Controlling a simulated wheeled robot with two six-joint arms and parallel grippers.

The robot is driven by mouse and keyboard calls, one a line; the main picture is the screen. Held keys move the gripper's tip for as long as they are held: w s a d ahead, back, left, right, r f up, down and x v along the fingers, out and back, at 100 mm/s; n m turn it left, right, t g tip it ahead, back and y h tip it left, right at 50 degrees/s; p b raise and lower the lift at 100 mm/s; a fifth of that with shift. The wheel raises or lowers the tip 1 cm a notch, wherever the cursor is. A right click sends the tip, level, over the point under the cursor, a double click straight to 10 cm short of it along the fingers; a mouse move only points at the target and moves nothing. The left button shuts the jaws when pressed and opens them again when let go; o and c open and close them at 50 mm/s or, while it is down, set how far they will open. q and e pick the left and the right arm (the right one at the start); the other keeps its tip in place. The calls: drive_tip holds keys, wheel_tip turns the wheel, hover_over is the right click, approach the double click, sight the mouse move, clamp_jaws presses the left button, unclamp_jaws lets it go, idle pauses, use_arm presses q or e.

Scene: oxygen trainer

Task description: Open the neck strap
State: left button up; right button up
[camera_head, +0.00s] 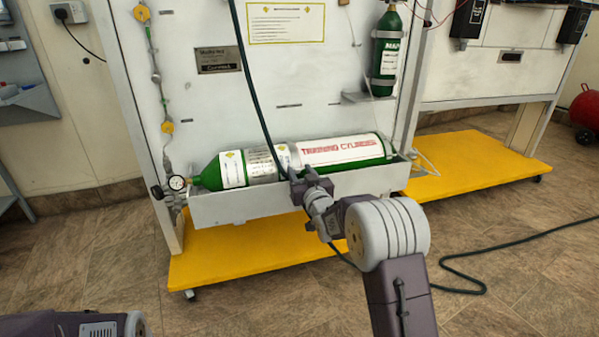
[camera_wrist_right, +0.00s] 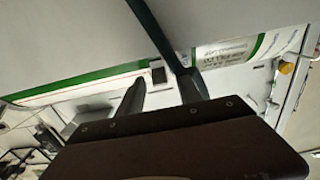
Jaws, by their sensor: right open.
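A long green training cylinder (camera_head: 207,178) with white labels lies in a grey tray (camera_head: 240,207) on the front of a white panel. A grey band (camera_head: 262,166) goes around it toward its left, neck end. I cannot tell for sure that this is the neck strap. My right gripper (camera_head: 298,178) is at the tray's front rim, in front of the cylinder, and hides part of it. In the right wrist view its fingers (camera_wrist_right: 162,88) are apart, with a small dark block (camera_wrist_right: 158,75) just beyond the gap. My left gripper is out of view.
A dark hose (camera_head: 252,85) hangs down across the panel to near my right gripper. A pressure gauge (camera_head: 177,183) is at the cylinder's left end. A smaller green cylinder (camera_head: 386,50) stands upright at upper right. A yellow base (camera_head: 240,258) is below.

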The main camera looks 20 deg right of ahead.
drive_tip(key=shift+w, duration=0.65)
clamp_jaws()
idle(0.9)
